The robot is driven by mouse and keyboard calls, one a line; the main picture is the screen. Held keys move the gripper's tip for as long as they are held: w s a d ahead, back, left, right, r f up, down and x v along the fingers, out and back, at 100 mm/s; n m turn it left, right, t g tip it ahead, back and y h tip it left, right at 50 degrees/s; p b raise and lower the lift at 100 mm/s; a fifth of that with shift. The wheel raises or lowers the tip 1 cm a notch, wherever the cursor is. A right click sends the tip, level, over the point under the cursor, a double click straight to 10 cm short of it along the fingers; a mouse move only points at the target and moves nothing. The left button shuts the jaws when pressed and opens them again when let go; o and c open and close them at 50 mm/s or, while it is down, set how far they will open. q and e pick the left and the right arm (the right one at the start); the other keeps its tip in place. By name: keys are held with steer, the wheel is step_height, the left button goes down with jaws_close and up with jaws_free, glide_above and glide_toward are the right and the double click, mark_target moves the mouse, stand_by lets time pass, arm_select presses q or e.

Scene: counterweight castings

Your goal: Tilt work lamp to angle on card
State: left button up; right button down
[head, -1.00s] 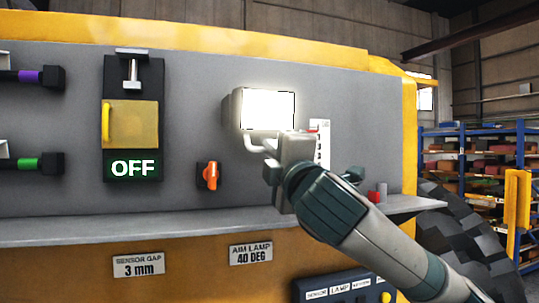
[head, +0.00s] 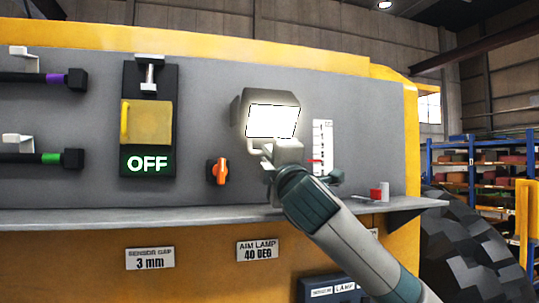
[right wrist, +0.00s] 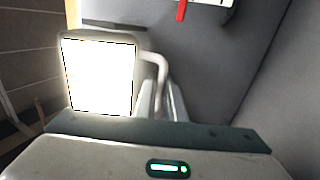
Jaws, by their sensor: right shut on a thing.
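The work lamp (head: 271,120) is mounted on the grey panel, its lit white face tilted somewhat downward. It also shows at the left of the right wrist view (right wrist: 99,76). My right gripper (head: 268,152) is shut on the lamp's handle, a pale bent bar at its lower edge; the handle also shows in the right wrist view (right wrist: 161,72). A white scale (head: 322,142) with a red pointer (head: 316,161) in its lower part is right of the lamp; its numbers are too small to read. The card (head: 257,250) reads "AIM LAMP 40 DEG". My left gripper is not in view.
An orange knob (head: 220,172) and a yellow cover over an "OFF" sign (head: 148,164) are left of the lamp. A grey ledge (head: 190,214) runs below, with a red piece (head: 376,194) at its right. Another card (head: 150,259) reads "SENSOR GAP 3 mm".

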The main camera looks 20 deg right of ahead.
steer(key=shift+f, duration=0.1)
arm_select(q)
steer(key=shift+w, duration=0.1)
arm_select(e)
steer(key=c, duration=2.1)
jaws_free()
arm_select(q)
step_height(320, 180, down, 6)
steer(key=b, duration=0.6)
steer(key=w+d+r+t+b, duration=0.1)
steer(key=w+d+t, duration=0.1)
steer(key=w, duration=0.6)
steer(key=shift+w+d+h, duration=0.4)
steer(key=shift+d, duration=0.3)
arm_select(e)
steer(key=shift+v, duration=8.65)
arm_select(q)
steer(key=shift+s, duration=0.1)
